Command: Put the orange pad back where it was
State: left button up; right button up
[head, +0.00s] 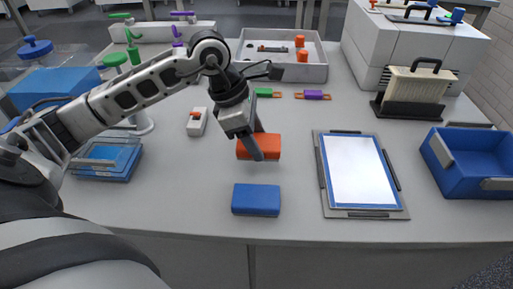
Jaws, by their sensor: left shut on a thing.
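My left gripper (254,140) reaches in from the left and points down over the middle of the table. It is shut on the orange pad (267,147), a block whose left part is partly covered by a finger. The pad looks to be held above the table, behind a blue block (256,199); the exact height is hard to tell. The blue block lies flat near the front edge, apart from the pad. My right gripper is not in view.
A clipboard-like board (352,170) lies to the right, with a blue bin (475,160) beyond it. A grey tray (283,70) with orange items stands behind. A small white device (197,122) and a blue container (106,158) are at left. Bare table lies around the blue block.

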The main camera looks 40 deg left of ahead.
pick_arm(q)
jog(key=shift+w+a+f, duration=0.15)
jog(key=shift+w+f, duration=0.15)
jog(key=shift+f, duration=0.15)
notch_tip(320, 180, down, 3)
jog(key=shift+w+f, duration=0.1)
jog(key=shift+f, duration=0.05)
jog(key=shift+f+b, duration=0.2)
jog(key=shift+b, duration=0.1)
jog(key=o, duration=0.9)
jog(key=shift+r, duration=0.1)
jog(key=shift+o, duration=0.2)
